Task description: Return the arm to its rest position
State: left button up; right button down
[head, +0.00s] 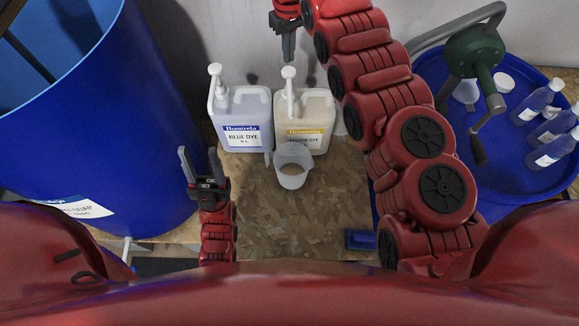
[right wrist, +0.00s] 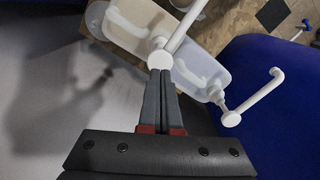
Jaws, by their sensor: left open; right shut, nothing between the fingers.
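My right arm rises from the lower right in the head view. Its gripper (head: 289,46) is shut and empty, high near the grey wall, above and behind the pump of the yellow dye jug (head: 305,112). In the right wrist view the shut fingers (right wrist: 162,84) show in front of a white pump head, which they overlap; I cannot tell whether they touch. My left gripper (head: 201,166) is open and empty, low at the left of the wooden board, its fingers pointing up the picture. The blue dye jug (head: 249,112) stands upright left of the yellow one.
A clear measuring cup (head: 293,171) stands in front of the jugs. A large blue drum (head: 110,130) is at the left. At the right, a blue drum lid (head: 518,190) carries several bottles and a green hand-crank pump (head: 478,52).

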jog(key=shift+r+p, duration=1.1)
jog(key=shift+r, duration=1.05)
